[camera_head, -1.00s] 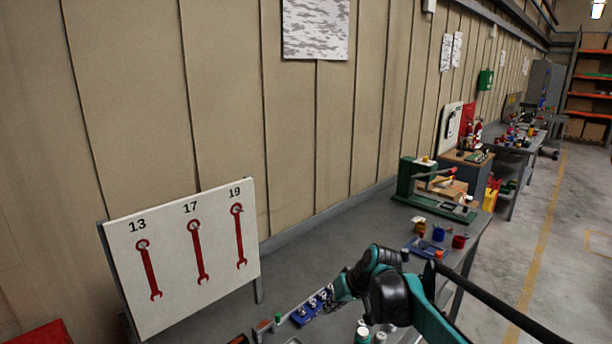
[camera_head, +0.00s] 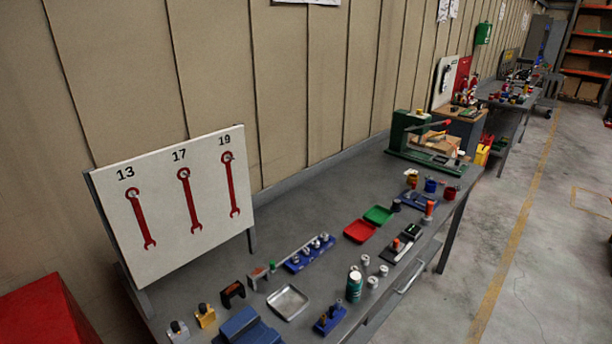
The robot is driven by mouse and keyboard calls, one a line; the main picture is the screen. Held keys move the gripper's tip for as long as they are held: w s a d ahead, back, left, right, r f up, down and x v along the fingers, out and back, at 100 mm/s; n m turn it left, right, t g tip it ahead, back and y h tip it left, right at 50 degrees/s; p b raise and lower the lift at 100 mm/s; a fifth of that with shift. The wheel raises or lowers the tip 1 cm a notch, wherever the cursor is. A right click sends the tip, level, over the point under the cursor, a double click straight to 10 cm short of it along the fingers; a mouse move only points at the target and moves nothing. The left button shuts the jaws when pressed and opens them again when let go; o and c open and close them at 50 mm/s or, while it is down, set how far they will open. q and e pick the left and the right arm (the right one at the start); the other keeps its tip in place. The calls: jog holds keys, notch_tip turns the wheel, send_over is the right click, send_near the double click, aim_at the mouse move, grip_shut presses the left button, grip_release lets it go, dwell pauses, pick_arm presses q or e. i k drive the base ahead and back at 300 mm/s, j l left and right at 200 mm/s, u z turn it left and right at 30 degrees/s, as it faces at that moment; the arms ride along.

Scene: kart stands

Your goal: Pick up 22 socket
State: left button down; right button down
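A blue socket rack (camera_head: 297,266) lies on the grey workbench (camera_head: 285,225) with several silver sockets standing on it. Several loose silver cylinders (camera_head: 372,282) stand to its right, beside a dark green bottle (camera_head: 354,288). I cannot read any size marks, so I cannot tell which piece is the 22 socket. Neither of my grippers is in view.
A board with red wrenches (camera_head: 180,205) stands at the bench's left. A silver tray (camera_head: 288,302), a blue block (camera_head: 247,328), a red tray (camera_head: 360,231) and a green tray (camera_head: 378,215) lie on the bench. The back middle of the bench is clear.

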aim_at(315, 244)
jog(key=l, duration=0.4)
jog(key=k+l+u, duration=0.15)
jog(key=l, duration=0.6)
jog(key=i+l+u, duration=0.1)
jog(key=l, duration=0.25)
jog(key=i+l+u, duration=0.15)
jog(key=l, duration=0.2)
jog(key=i+l+u, duration=0.1)
jog(key=l, duration=0.3)
jog(key=i+l+u, duration=0.15)
jog(key=l, duration=0.2)
jog(key=i+l+u, duration=0.15)
jog(key=i, duration=0.35)
jog(key=i+l+u, duration=0.15)
jog(key=i+l, duration=0.2)
jog(key=i, duration=0.15)
